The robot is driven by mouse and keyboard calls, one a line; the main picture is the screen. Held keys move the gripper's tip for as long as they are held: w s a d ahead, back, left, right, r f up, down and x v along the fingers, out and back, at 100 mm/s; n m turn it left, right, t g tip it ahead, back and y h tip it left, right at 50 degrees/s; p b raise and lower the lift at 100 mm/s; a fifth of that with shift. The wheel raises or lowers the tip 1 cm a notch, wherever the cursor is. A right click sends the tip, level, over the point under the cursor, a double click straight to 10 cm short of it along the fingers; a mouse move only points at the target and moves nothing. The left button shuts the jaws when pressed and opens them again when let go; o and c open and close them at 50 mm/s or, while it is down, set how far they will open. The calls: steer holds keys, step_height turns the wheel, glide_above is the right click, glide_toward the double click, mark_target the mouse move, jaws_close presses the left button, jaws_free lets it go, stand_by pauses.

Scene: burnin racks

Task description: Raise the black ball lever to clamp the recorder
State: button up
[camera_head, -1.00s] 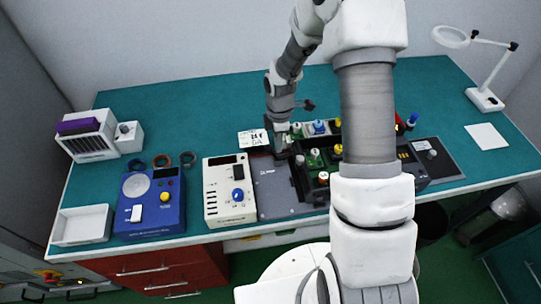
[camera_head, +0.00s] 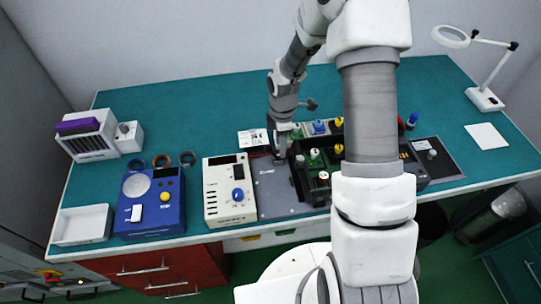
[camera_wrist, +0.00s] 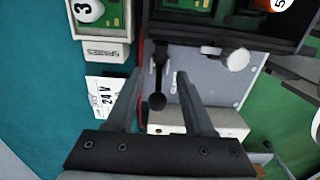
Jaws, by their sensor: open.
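The black ball lever (camera_wrist: 158,80) shows in the wrist view, with its round ball end toward me. It stands at the edge of a grey plate (camera_wrist: 205,85). My gripper (camera_wrist: 158,98) is open, with one finger on each side of the ball and a gap visible on both sides. In the head view my gripper (camera_head: 279,158) is low at the back of the grey plate (camera_head: 278,190), and the lever cannot be made out there. A cream box (camera_head: 229,190) with a blue knob and dark screen stands left of the plate. I cannot tell for sure whether it is the recorder.
A black tray (camera_wrist: 150,27) of numbered parts borders the plate. A white label card (camera_wrist: 105,97) lies beside it. A blue device (camera_head: 150,203) and a white bin (camera_head: 82,225) stand at left. The back of the teal bench (camera_head: 190,110) is clear.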

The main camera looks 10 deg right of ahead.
steer(key=shift+r, duration=0.1)
step_height(320, 180, up, 9)
steer(key=p, duration=0.6)
stand_by(0.5)
stand_by(0.4)
steer(key=s+r+m+t+h+b, duration=0.1)
steer(key=s+r+m, duration=0.25)
steer(key=r, duration=0.45)
steer(key=s+r+m+t+b, duration=0.1)
steer(key=s+r+m, duration=0.25)
steer(key=r, duration=0.45)
steer(key=s+r+m+t+b, duration=0.1)
steer(key=s+r+m, duration=0.2)
steer(key=s+m, duration=0.2)
steer(key=s+a+r+m+t+y+b, duration=0.1)
steer(key=s+r+m, duration=0.3)
steer(key=s, duration=0.6)
steer(key=shift+s+m+t+b, duration=0.25)
steer(key=shift+m+t+b, duration=0.4)
steer(key=shift+m+t, duration=0.15)
